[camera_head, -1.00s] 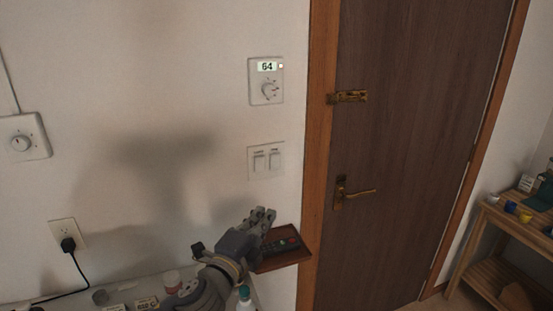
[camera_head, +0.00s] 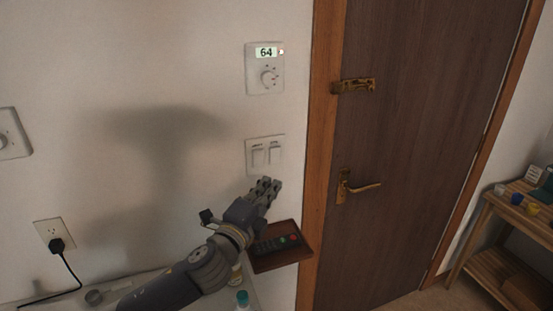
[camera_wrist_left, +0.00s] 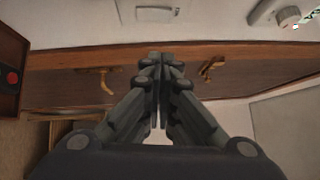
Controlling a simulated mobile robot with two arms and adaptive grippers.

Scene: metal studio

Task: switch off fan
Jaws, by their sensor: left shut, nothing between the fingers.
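No fan shows in either view. A white double switch plate (camera_head: 265,154) with two rockers is on the wall, left of the door. Above it is a white dial panel (camera_head: 264,81) with a lit display reading 64. Another dial plate (camera_head: 12,134) is cut off at the left edge. My left gripper (camera_head: 270,186) is shut and empty, just below the switch plate in the picture; I cannot tell its gap to the wall. In the left wrist view its fingers (camera_wrist_left: 158,62) point toward the switch plate (camera_wrist_left: 157,14) at the top. My right gripper is not in view.
A brown tray (camera_head: 292,257) holding a remote (camera_head: 268,246) is under my left gripper. A plugged outlet (camera_head: 54,235) is at lower left. The wooden door (camera_head: 420,130) has a brass latch and handle. A wooden shelf (camera_head: 490,240) stands right.

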